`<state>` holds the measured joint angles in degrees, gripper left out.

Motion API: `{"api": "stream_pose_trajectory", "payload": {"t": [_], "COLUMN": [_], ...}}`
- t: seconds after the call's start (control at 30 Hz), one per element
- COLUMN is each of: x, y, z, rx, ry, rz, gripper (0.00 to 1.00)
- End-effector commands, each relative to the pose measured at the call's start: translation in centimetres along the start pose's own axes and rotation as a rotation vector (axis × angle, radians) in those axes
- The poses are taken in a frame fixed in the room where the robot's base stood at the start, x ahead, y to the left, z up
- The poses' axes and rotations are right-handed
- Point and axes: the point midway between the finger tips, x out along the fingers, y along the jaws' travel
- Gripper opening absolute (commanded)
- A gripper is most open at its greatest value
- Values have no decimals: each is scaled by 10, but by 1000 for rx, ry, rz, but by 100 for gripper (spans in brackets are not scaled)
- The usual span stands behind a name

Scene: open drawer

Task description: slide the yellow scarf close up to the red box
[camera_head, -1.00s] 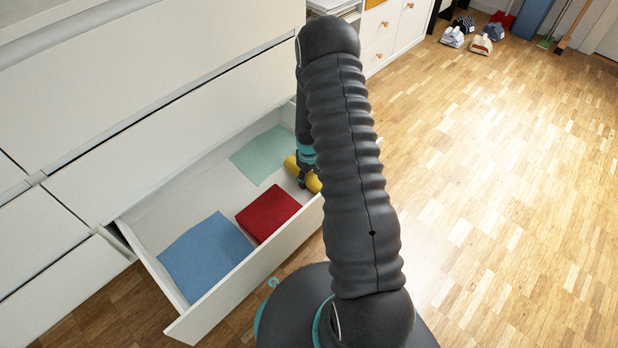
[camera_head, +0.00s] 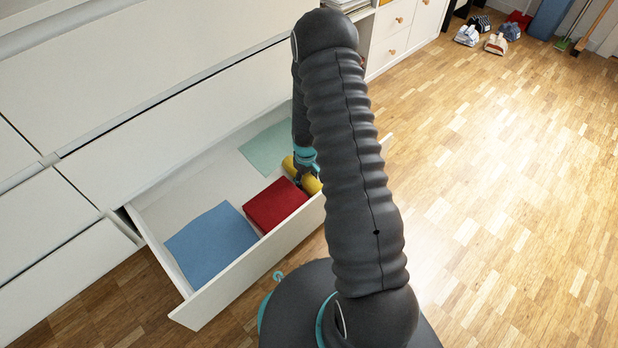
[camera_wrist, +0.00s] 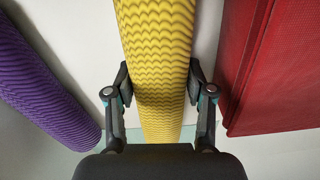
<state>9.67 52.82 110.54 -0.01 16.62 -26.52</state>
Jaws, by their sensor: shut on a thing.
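The yellow scarf (camera_head: 309,178) is a rolled, wavy-patterned bundle in the open drawer, partly hidden by my arm in the head view. In the wrist view the yellow scarf (camera_wrist: 158,60) runs between my fingers. My gripper (camera_wrist: 160,98) is shut on it, one finger on each side. The red box (camera_head: 275,205) lies beside the scarf, to its left in the head view. In the wrist view the red box (camera_wrist: 275,65) is on the right, with a narrow strip of drawer floor between it and the scarf.
A purple roll (camera_wrist: 40,80) lies left of the scarf in the wrist view. A blue folded cloth (camera_head: 211,243) and a pale green flat piece (camera_head: 268,148) lie in the drawer (camera_head: 190,205). The drawer's front wall (camera_head: 255,265) borders them.

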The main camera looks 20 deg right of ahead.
Motion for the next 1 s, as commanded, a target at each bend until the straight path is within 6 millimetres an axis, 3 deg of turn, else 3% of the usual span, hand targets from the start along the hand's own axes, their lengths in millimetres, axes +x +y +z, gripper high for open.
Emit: {"api": "stream_pose_trajectory", "payload": {"t": [0.13, 0.17, 0.27, 0.67, 0.83, 1.0], "x": [1, 1, 1, -4, -24, -58], "y": [-1, -1, 0, 0, 0, 0], "z": [1, 1, 1, 0, -1, -1], "rx": [-1, -1, -1, 0, 0, 0], "ry": [-2, -2, -2, 0, 2, 3], "rz": [-1, -1, -1, 0, 1, 2], "gripper": [14, 56, 81, 83, 83, 83]}}
